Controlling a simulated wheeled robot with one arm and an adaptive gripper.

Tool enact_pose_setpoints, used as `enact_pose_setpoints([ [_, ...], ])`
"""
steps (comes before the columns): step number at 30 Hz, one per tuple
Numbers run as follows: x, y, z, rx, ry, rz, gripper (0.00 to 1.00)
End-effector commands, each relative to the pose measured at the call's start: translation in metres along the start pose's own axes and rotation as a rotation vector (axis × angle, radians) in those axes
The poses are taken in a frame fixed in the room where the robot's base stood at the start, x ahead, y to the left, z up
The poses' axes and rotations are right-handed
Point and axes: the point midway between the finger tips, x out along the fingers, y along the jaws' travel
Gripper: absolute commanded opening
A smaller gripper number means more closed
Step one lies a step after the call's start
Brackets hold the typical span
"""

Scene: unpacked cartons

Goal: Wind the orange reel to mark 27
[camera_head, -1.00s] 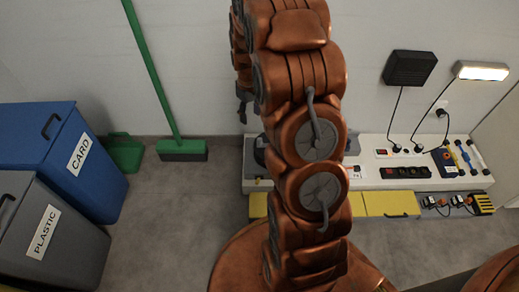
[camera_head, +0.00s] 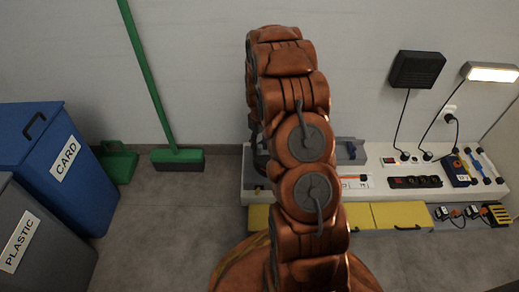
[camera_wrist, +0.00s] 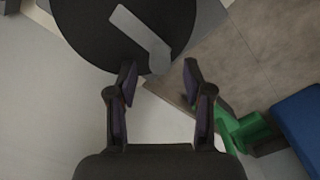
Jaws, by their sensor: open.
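My gripper (camera_wrist: 160,84) is open and empty in the wrist view, its two dark fingers apart. A large dark round disc (camera_wrist: 88,38) with a flat grey bar (camera_wrist: 139,30) across it lies just beyond the fingertips. I cannot tell whether this is the reel; no orange reel face shows. In the head view my arm covers the middle of the bench and most of the gripper. A dark rounded thing (camera_head: 260,162) shows partly at the arm's left. A small white plate with an orange-red strip (camera_head: 356,181) lies right of the arm; its marks are unreadable.
The white bench (camera_head: 380,162) stands along the wall, with yellow drawer fronts (camera_head: 400,215). A power strip (camera_head: 414,182), a lamp (camera_head: 491,73) and a black panel (camera_head: 416,70) are at right. A green broom (camera_head: 177,157) and blue bin (camera_head: 70,170) are at left. Floor between is clear.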

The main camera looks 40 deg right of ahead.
Motion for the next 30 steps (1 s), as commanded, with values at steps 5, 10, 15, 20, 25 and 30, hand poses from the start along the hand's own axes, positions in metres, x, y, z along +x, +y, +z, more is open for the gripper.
enact_pose_setpoints([
  [5,0.026,0.0,0.0,0.0,-0.001,-0.001,0.51],
  [10,0.033,0.0,0.0,-0.001,0.001,0.001,0.51],
  [15,0.032,0.0,-0.001,0.0,0.002,0.001,0.51],
  [20,0.032,0.0,0.0,0.0,0.002,0.0,0.36],
  [25,0.032,0.0,-0.001,0.0,0.002,0.0,0.18],
  [30,0.032,0.0,-0.001,0.0,0.001,0.0,0.01],
])
